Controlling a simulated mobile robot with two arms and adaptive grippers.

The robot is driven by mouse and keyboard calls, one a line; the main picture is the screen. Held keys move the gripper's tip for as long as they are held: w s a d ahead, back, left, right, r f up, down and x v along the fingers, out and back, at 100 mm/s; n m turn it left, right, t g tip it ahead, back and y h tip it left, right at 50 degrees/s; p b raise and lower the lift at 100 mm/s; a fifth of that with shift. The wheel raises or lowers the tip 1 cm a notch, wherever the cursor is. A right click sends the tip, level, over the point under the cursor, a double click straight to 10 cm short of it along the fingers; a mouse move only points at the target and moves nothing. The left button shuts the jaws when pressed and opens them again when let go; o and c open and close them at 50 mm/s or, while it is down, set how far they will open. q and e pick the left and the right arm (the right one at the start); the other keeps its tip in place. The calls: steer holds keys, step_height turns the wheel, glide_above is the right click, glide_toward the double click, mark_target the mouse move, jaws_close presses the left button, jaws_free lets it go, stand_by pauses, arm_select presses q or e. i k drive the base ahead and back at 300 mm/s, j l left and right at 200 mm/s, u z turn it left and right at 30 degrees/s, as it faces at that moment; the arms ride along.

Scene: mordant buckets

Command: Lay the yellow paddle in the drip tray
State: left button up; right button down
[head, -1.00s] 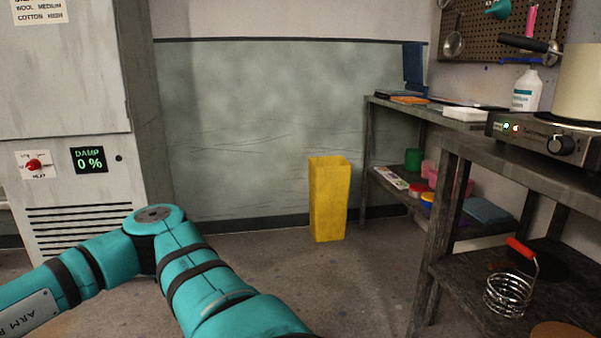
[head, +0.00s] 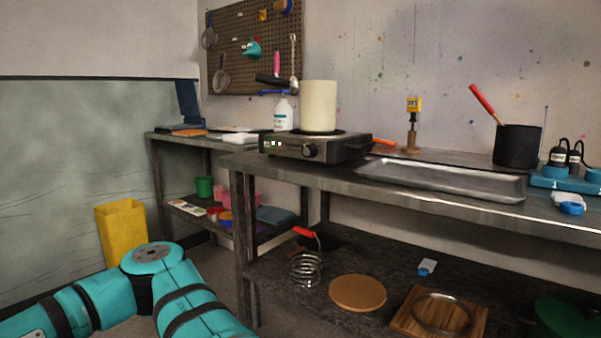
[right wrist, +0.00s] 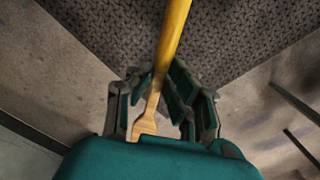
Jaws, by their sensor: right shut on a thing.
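The yellow paddle (right wrist: 172,45) shows in the right wrist view as a long yellow shaft with a pale wooden part near the palm. My right gripper (right wrist: 168,90) is shut on it, and the shaft runs up out of the picture. The drip tray (head: 440,178) is a shallow metal tray on the bench top, right of the hot plate in the head view, and looks empty. My left gripper is out of view; only part of a teal arm of mine shows at the lower left of the head view.
A hot plate (head: 310,148) with a cream pot (head: 318,106) stands left of the tray. A black pot (head: 517,146) with a red-handled tool stands behind the tray's right end. A yellow bin (head: 122,234) stands on the floor at left. The lower shelf holds several items.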

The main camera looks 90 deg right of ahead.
mark_target(436, 182)
steer(key=z, duration=2.45)
